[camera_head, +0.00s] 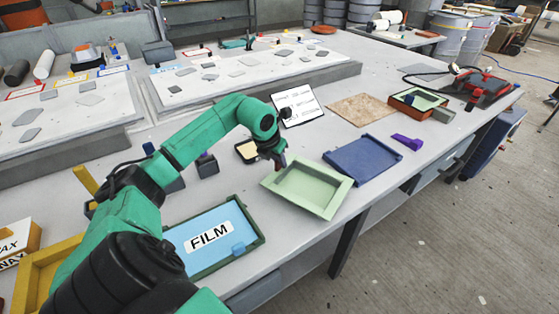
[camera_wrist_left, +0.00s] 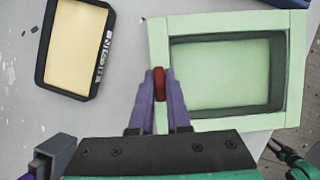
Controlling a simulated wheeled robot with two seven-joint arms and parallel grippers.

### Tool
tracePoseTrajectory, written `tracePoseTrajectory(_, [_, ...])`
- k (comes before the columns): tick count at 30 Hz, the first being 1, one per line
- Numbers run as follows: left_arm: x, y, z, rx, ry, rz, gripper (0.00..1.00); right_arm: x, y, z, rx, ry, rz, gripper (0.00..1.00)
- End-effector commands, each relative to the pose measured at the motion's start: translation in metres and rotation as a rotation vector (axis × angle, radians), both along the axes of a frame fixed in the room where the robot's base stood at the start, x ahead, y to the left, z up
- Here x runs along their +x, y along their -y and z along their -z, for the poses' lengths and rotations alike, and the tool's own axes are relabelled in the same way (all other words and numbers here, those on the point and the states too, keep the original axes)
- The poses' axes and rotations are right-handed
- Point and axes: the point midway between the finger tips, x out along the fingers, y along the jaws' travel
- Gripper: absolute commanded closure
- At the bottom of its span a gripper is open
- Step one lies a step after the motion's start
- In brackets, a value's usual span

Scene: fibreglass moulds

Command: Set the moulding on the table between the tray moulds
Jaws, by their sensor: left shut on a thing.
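The moulding is a pale green, shallow rectangular tray (camera_head: 306,188) near the table's front edge. It sits between a blue tray mould (camera_head: 363,160) on its right and a dark green tray mould (camera_head: 258,240) on its left, which holds a blue FILM sheet. My left gripper (camera_head: 279,160) is shut at the moulding's far left rim. The left wrist view shows its purple fingers (camera_wrist_left: 158,100) at a red piece on the rim of the moulding (camera_wrist_left: 225,124). The moulding looks tilted; I cannot tell whether it touches the table. My right gripper is not seen.
A black-framed yellow pad (camera_wrist_left: 75,48) lies left of the moulding. A purple tool (camera_head: 407,142) lies right of the blue mould. The table's front edge is close.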

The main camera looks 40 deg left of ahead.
Motion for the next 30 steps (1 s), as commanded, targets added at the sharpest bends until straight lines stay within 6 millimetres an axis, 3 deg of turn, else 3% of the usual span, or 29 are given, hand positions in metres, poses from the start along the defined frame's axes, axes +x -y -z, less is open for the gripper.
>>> tracePoseTrajectory(2, [0.0,0.0,0.001,0.001,-0.002,0.0,1.0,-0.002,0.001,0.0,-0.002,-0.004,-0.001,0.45])
tracePoseTrajectory(3, [-0.001,0.0,0.001,0.001,-0.004,0.0,0.7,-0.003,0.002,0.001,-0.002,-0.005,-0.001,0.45])
tracePoseTrajectory(6, [-0.001,0.0,0.001,0.001,-0.003,0.0,0.38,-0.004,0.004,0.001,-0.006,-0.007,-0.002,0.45])
tracePoseTrajectory(17, [-0.002,0.0,-0.004,0.002,-0.001,0.0,0.38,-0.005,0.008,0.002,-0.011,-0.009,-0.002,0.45])
tracePoseTrajectory(20, [-0.009,-0.001,-0.019,0.006,-0.001,0.001,0.38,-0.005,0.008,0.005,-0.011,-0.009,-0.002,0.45])
tracePoseTrajectory(30, [-0.042,0.003,-0.098,0.004,0.0,-0.001,0.38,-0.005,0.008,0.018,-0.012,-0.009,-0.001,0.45])
